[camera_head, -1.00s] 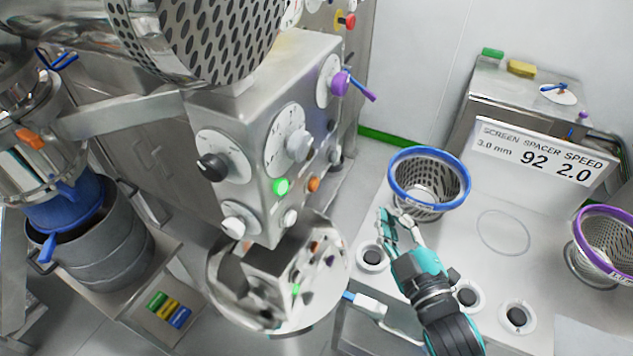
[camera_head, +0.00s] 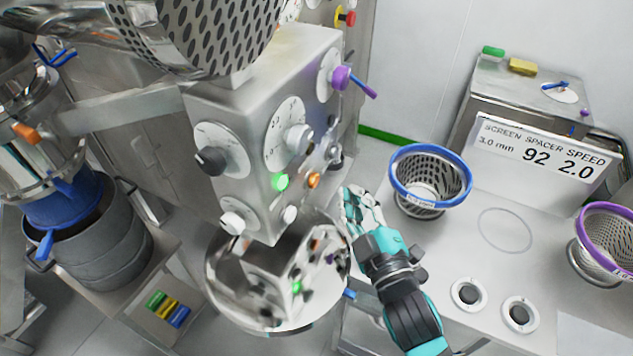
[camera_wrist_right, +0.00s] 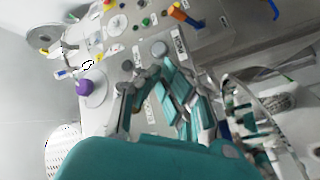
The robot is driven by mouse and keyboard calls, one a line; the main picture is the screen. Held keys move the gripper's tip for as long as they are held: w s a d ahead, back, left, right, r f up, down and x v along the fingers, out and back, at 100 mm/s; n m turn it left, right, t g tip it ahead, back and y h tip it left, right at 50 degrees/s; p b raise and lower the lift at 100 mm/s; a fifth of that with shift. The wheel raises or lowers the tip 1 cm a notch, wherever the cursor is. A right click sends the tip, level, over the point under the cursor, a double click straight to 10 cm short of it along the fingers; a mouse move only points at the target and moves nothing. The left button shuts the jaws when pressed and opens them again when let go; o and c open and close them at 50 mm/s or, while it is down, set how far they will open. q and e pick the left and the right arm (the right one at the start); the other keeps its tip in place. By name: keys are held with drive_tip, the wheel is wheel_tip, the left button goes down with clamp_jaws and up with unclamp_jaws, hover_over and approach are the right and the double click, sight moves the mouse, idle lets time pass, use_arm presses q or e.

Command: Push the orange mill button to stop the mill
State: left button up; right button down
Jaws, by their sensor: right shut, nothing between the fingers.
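The orange mill button (camera_head: 313,180) sits on the side face of the steel control box (camera_head: 240,200), just right of a lit green button (camera_head: 280,181). My right gripper (camera_head: 352,197) is shut and empty. In the head view it shows to the right of and slightly below the orange button, with a gap between them. The right wrist view shows its fingers (camera_wrist_right: 150,78) in front of a panel with knobs. I cannot pick out the orange button for sure there. My left gripper is in no view.
A purple-handled knob (camera_head: 342,77) and black knob (camera_head: 210,160) stick out of the box. A shiny round steel plate (camera_head: 225,295) lies below it. A blue-rimmed screen basket (camera_head: 395,180) stands right of my gripper, on the bench (camera_head: 465,240). A purple-rimmed basket (camera_head: 622,212) is farther right.

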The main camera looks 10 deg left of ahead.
sight(314, 180)
drive_tip(key=shift+w+a, duration=0.25)
drive_tip(key=shift+a, duration=0.45)
drive_tip(key=shift+w+a, duration=0.2)
drive_tip(key=shift+a, duration=0.5)
idle(0.4)
drive_tip(key=shift+w+a, duration=0.15)
drive_tip(key=shift+a, duration=0.25)
drive_tip(key=shift+w+a+p, duration=0.15)
drive_tip(key=shift+a+p, duration=0.15)
drive_tip(key=shift+a, duration=0.15)
idle(0.7)
idle(0.3)
drive_tip(key=shift+s+d+p, duration=0.3)
drive_tip(key=shift+d+p, duration=0.1)
drive_tip(key=shift+d, duration=0.45)
